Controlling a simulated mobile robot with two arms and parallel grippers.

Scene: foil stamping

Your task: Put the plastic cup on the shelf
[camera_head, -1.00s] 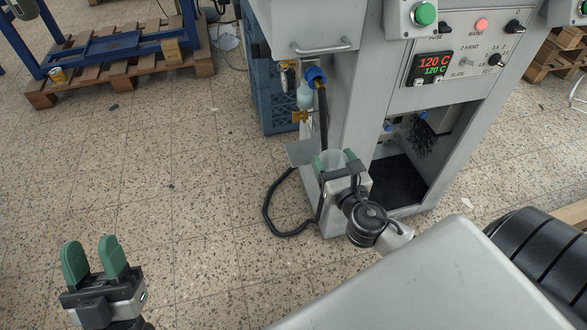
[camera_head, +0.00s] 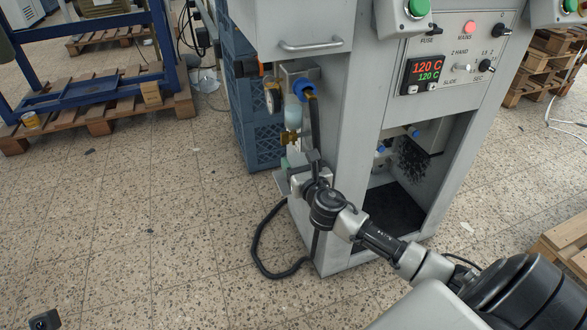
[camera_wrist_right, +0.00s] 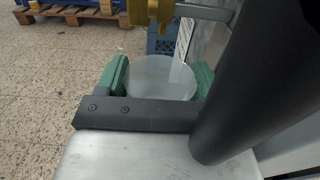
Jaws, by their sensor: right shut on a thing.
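The plastic cup (camera_wrist_right: 160,80) is pale and translucent; the right wrist view shows it between the green fingers of my right gripper (camera_head: 298,166). The gripper is shut on it. In the head view the cup is mostly hidden behind the gripper, beside the left side of the grey machine. A small grey plate, seemingly the shelf (camera_head: 281,181), shows only partly by the gripper at the machine's side. I cannot tell whether the cup touches it. My left gripper's fingers are out of view; only a small dark part of that arm shows at the bottom left.
The grey machine (camera_head: 352,115) stands close to the gripper. A brass valve (camera_head: 290,137) and blue-capped fitting (camera_head: 303,88) sit just above the gripper. A black hose (camera_head: 262,240) loops below. Blue crates (camera_head: 258,140) stand behind.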

